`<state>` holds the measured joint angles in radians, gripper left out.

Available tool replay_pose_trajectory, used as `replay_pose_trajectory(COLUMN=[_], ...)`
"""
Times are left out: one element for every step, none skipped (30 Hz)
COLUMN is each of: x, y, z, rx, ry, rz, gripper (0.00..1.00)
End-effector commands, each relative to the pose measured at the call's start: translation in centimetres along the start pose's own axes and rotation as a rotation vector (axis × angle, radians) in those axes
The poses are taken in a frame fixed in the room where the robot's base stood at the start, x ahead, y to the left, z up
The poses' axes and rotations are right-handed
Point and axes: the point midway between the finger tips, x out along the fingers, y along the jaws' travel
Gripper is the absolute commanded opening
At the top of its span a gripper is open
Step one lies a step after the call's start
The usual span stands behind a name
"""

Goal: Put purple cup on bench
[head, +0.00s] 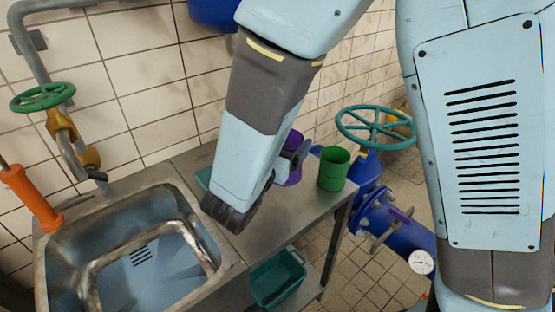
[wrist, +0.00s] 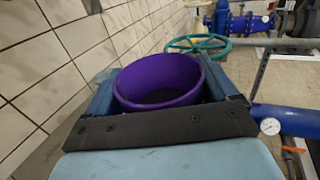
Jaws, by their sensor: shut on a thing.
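The purple cup (wrist: 160,80) is between the two fingers of my gripper (wrist: 158,88) in the wrist view, with its open top showing and its inside dark. My gripper is shut on it. In the head view the purple cup (head: 294,150) shows partly behind my arm, with my gripper (head: 285,160) at its side. It is over the metal bench (head: 283,214); whether its base touches the bench top is hidden.
A green cup (head: 333,168) stands on the bench just right of the purple cup. A sink (head: 75,245) is at the left. A teal handwheel (head: 374,128) and blue pipes (head: 400,232) are right of the bench. A teal bin (head: 278,278) sits below. The tiled wall is close behind.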

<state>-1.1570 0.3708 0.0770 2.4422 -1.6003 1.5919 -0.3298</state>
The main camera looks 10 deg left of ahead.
Motion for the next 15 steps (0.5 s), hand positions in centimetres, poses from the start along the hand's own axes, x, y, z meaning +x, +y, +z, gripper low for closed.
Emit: replay_pose_trajectory(x=[0.8, 1.2, 1.8, 2.2, 2.7, 3.2, 3.5, 3.7, 4.0, 4.2, 4.5, 4.8, 5.0, 5.2, 5.4], y=[0.7, 1.1, 1.6, 2.0, 2.5, 3.0, 3.3, 3.5, 3.9, 4.1, 4.3, 4.7, 5.0, 5.2, 5.4], z=[-0.5, -0.8, -1.2, -1.4, -1.7, -2.1, -2.4, -2.9, -3.5, -3.9, -4.3, -4.8, -5.2, -5.6, -6.0], rx=[-0.002, -0.001, -0.003, -0.002, -0.001, -0.002, -0.002, -0.003, -0.003, -0.003, -0.004, -0.003, -0.002, -0.002, -0.002], ry=[-0.001, -0.001, -0.001, 0.0, 0.0, -0.001, -0.001, -0.001, 0.0, 0.0, 0.0, 0.0, 0.0, 0.0, 0.0], rz=[-0.003, -0.003, -0.001, -0.002, -0.002, -0.001, 0.0, 0.001, 0.001, 0.002, 0.003, 0.004, 0.005, 0.006, 0.006], gripper=[0.39, 0.39, 0.39, 0.39, 0.39, 0.39, 0.39, 0.39, 0.39, 0.39, 0.39, 0.39, 0.39, 0.39, 0.39])
